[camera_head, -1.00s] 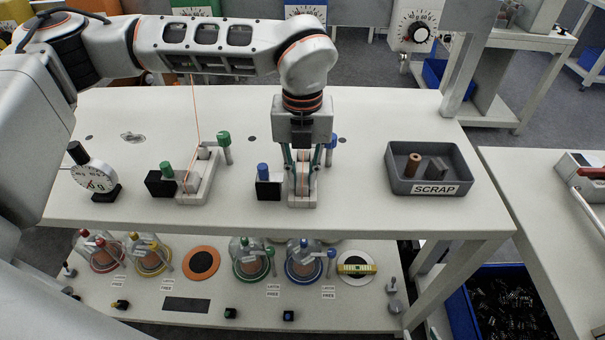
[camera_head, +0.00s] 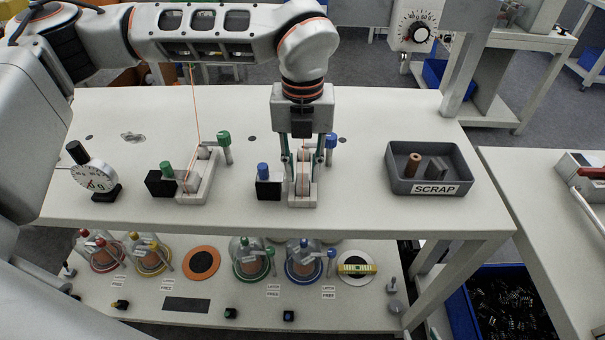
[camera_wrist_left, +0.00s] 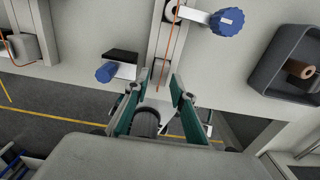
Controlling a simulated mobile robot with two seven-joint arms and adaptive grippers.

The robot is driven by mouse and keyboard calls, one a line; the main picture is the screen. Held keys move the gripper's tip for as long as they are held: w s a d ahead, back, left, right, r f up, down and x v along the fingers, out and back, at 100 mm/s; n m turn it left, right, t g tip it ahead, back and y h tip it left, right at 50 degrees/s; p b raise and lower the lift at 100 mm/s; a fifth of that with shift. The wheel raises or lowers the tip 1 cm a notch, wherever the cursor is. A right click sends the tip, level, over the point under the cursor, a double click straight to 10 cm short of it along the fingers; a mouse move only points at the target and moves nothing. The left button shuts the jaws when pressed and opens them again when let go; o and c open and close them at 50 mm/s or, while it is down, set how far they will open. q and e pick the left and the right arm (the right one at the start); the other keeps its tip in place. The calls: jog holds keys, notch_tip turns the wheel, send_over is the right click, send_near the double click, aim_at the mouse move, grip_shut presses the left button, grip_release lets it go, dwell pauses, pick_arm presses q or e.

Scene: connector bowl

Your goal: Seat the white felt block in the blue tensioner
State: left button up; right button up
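The blue tensioner (camera_head: 302,203) is a pale channel on the table with a blue knob (camera_head: 331,140) at its far right. It also shows in the wrist view, with its large blue knob (camera_wrist_left: 228,21) and an orange thread along the channel. A small pale grey-white block (camera_wrist_left: 158,70), apparently the felt block, sits in the channel's near end. My left gripper (camera_head: 303,160) points down above the tensioner. In the wrist view its teal fingers (camera_wrist_left: 155,85) are apart, with no block held between them. The gripper hides part of the channel in the head view. My right gripper is not in view.
A black block with a blue peg (camera_head: 268,188) stands just left of the tensioner. The green-knobbed tensioner (camera_head: 190,196) is further left, beside a dial gauge (camera_head: 95,178). The scrap tray (camera_head: 430,188) holds small parts at right. Table between tensioner and tray is clear.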

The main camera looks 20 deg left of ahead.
aim_at(303, 180)
pick_arm(q)
notch_tip(303, 180, up, 10)
dwell(0.3)
jog(key=shift+f, duration=0.1)
dwell(0.3)
